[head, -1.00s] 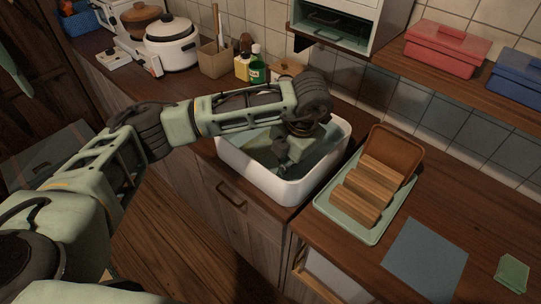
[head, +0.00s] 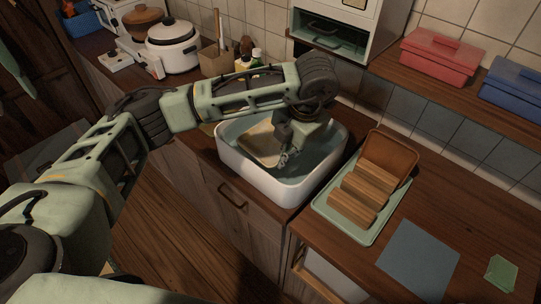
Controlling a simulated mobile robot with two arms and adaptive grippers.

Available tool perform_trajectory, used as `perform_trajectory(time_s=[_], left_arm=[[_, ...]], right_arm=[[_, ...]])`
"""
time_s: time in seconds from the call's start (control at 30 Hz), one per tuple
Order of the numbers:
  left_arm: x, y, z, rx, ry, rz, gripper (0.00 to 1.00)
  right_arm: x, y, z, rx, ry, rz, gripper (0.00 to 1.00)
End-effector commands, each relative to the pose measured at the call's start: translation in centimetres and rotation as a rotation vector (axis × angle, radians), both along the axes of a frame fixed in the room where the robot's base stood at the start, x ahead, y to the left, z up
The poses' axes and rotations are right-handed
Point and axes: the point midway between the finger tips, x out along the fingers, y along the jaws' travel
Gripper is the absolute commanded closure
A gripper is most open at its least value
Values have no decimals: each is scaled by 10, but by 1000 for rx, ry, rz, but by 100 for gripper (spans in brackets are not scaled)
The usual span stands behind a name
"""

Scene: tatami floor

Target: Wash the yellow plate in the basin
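The white basin (head: 275,190) is set in the counter and holds dark greenish water (head: 315,160). The yellow plate (head: 260,147), pale and roughly square with rounded corners, shows tilted inside the basin, left of my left gripper. My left gripper (head: 285,158) reaches down into the basin from above, with its fingers at the plate's right edge; it looks shut on that edge. The fingertips are small and partly hidden by the plate and wrist. My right gripper is not in view.
A green tray with a wooden dish rack (head: 361,196) stands right of the basin. A blue-grey mat (head: 419,259) and a green sponge or cloth (head: 501,273) lie farther right. Bottles (head: 256,67) and a white rice cooker (head: 172,47) stand behind left. A shelf overhangs at right.

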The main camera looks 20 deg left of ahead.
Motion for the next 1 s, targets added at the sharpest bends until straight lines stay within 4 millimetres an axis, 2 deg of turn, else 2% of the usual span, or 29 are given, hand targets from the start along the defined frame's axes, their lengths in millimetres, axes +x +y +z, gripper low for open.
perform_trajectory(time_s=[0.03, 0.53, 1.0], left_arm=[[1, 0, 7, 0, -2, 1, 100], [0, 0, 46, 0, -1, 1, 100], [0, 0, 52, 0, -1, 0, 100]], right_arm=[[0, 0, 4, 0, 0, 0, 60], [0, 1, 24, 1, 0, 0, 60], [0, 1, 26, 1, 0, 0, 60]])
